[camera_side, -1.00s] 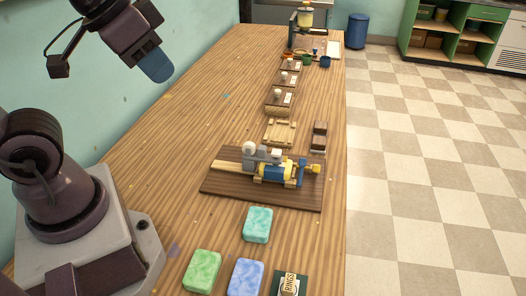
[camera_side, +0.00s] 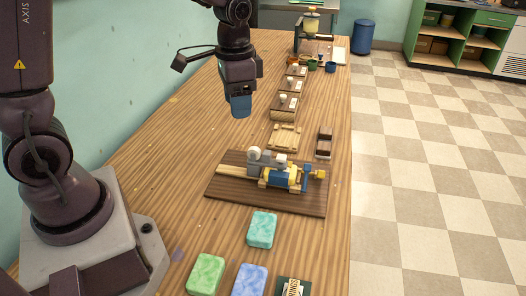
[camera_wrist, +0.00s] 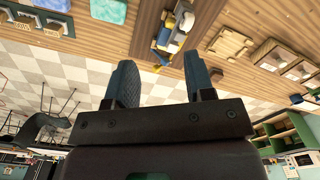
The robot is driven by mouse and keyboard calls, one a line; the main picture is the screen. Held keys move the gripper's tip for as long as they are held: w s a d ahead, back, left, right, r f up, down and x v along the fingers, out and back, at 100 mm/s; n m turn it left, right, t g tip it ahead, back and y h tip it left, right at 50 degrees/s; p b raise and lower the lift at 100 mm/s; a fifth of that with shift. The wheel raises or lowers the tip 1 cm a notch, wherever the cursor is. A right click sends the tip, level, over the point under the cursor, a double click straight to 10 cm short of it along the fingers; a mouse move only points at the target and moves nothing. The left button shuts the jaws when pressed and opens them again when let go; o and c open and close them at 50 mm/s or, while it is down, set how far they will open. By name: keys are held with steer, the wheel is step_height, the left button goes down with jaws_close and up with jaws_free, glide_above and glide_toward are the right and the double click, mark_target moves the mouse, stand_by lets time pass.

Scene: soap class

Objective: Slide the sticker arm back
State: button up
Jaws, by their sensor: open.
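A wooden machine sits on a dark brown board (camera_side: 225,187) on the table. It has a pale wooden rail (camera_side: 230,171), a grey block with a white round disc (camera_side: 255,153), a blue roller (camera_side: 282,180) and a yellow knob (camera_side: 320,174) at its right end. I cannot tell for sure which part is the sticker arm. My gripper (camera_side: 241,106) hangs above the table, behind and well above the machine, touching nothing. In the wrist view its two dark blue fingers (camera_wrist: 160,82) are spread with nothing between them, and the machine (camera_wrist: 175,30) shows beyond them.
Teal (camera_side: 262,230), green (camera_side: 206,274) and blue (camera_side: 250,280) soap bars lie in front of the board. A pale wooden tray (camera_side: 284,138) and a dark brown holder (camera_side: 325,142) stand behind it. Stamp boxes (camera_side: 287,105) line the table farther back. The left tabletop is clear.

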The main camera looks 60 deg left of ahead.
steer(key=w+a+f+m, duration=0.2)
steer(key=w+f+m, duration=0.3)
steer(key=w+m, duration=0.15)
steer(key=shift+n, duration=0.25)
steer(key=f, duration=1.2)
steer(key=shift+w+f, duration=0.1)
steer(key=shift+w, duration=0.15)
steer(key=shift+c, duration=0.2)
jaws_close()
steer(key=s+a, duration=0.6)
steer(key=shift+s+a, duration=0.25)
